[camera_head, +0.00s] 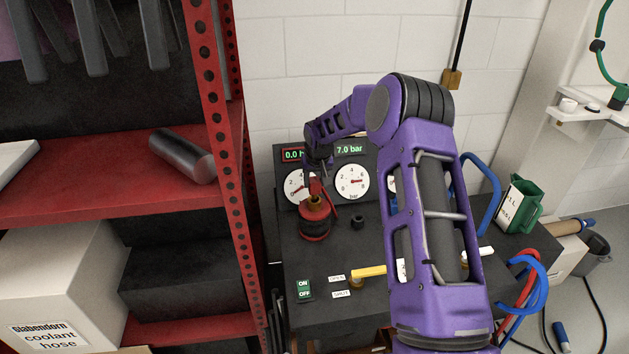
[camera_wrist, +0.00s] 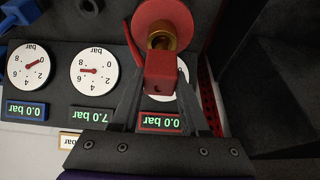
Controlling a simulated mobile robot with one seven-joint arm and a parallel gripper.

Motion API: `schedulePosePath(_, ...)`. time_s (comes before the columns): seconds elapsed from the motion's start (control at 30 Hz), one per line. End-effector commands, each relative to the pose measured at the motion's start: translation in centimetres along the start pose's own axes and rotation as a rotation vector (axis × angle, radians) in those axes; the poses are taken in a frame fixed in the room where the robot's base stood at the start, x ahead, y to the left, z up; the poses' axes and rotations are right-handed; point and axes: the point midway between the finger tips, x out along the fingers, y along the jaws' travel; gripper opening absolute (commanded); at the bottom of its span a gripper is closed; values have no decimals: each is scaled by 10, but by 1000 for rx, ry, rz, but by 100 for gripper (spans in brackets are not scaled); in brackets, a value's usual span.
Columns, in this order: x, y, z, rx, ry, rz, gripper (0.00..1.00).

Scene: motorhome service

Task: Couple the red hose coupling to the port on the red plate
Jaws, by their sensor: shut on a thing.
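My gripper (camera_wrist: 160,95) is shut on a red block-shaped piece, which I take as the red hose coupling (camera_wrist: 160,75). A brass ring (camera_wrist: 162,40) lies just beyond it, over a round red plate (camera_wrist: 165,15). In the head view the red plate (camera_head: 314,215) tops a dark round body on the bench, with the brass piece (camera_head: 316,201) at its middle. My gripper (camera_head: 318,168) is above it, in front of the gauges. I cannot tell whether the coupling touches the brass piece or is seated on it.
The gauge panel (camera_head: 352,150) stands close behind. The red shelf post (camera_head: 222,130) is near on the left. A yellow lever (camera_head: 369,272) and a green switch (camera_head: 304,290) are at the bench front. A green jug (camera_head: 522,208) and blue hoses (camera_head: 482,180) are at right.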

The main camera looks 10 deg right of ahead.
Motion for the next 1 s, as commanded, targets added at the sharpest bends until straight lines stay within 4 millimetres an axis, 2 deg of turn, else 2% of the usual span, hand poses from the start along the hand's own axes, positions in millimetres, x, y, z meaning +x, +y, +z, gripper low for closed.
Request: schedulePosePath(1.0, 29, 0, 12, 1, 1, 0, 0)
